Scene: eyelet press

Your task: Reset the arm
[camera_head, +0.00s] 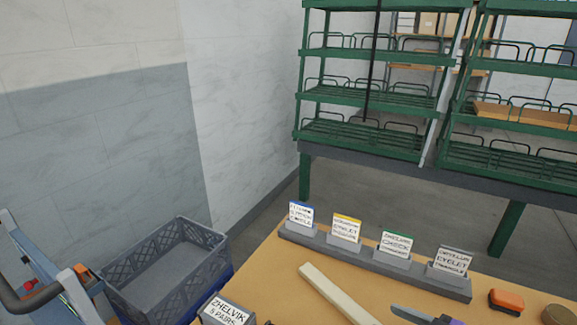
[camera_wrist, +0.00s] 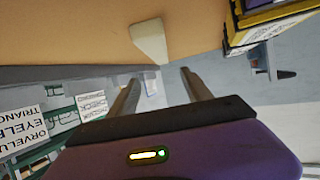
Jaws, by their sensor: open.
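My gripper (camera_wrist: 160,76) shows in the wrist view. Its two dark fingers stand apart with nothing held between them, above a purple body with a small lit indicator. A tan work table (camera_wrist: 75,35) fills the upper left of that view, and a pale strip (camera_wrist: 149,40) lies on it beyond the fingertips. In the head view I cannot make out my gripper for certain. There the table (camera_head: 262,285) and pale strip (camera_head: 335,295) are at the bottom centre.
A grey holder (camera_head: 375,262) with several labelled cards stands along the table's back edge. An orange-and-black block (camera_head: 506,301) and a grey-bladed tool (camera_head: 411,314) lie at right. A grey crate (camera_head: 208,236) stands left. Green racks (camera_head: 370,98) stand behind. A yellow-and-black box (camera_wrist: 268,22) shows in the wrist view.

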